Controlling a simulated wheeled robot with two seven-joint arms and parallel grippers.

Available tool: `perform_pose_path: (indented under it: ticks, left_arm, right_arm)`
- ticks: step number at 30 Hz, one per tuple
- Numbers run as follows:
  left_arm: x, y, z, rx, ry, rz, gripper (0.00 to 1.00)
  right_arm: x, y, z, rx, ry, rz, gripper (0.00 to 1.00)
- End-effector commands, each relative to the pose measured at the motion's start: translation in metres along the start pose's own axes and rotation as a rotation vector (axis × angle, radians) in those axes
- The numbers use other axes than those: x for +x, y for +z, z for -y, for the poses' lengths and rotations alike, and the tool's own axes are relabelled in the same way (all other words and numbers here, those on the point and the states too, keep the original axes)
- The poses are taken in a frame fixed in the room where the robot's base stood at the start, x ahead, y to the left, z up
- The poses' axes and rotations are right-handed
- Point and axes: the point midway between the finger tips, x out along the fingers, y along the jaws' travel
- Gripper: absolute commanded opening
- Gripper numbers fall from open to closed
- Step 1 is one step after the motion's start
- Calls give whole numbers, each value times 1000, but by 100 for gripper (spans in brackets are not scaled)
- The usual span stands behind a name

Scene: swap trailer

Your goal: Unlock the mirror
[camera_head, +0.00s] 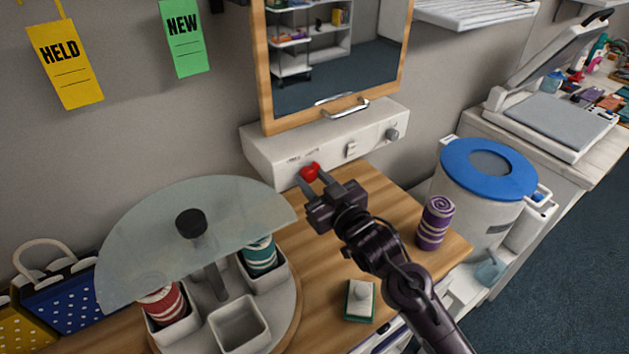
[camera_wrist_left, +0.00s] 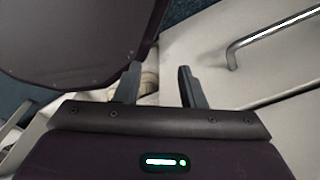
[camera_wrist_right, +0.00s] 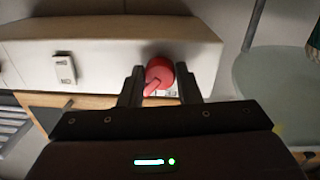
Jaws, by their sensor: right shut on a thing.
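The mirror (camera_head: 338,60) has a wooden frame and a silver handle (camera_head: 345,111) at its lower edge. It stands above a white box (camera_head: 277,152) on the wooden counter. A red knob (camera_head: 310,172) is on the box's front face, with a small white switch (camera_head: 351,149) and a grey knob (camera_head: 392,134) to its right. My right gripper (camera_head: 312,180) is shut on the red knob. In the right wrist view the red knob (camera_wrist_right: 159,74) sits between the two fingers. My left gripper (camera_wrist_left: 158,88) shows only in the left wrist view, with its fingers apart and nothing between them.
A round carousel (camera_head: 285,325) with a half-disc clear cover (camera_head: 150,235) stands left of my right arm. A purple striped roll (camera_head: 435,222) and a green-based block (camera_head: 360,300) are on the counter. A blue-lidded bin (camera_head: 488,170) stands at right.

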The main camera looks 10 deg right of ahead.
Motion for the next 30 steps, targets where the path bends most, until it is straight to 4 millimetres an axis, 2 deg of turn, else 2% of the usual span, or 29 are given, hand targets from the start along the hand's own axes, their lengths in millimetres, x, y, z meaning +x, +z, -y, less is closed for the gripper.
perform_pose_path:
  ticks: [11, 30]
  left_arm:
    - [2, 0, 1, 0, -1, 0, 36]
    - [16, 1, 1, 0, -1, -1, 36]
  right_arm:
    - [0, 0, 0, -211, -1, -10, 8]
    - [0, 2, -1, -817, 2, -39, 8]
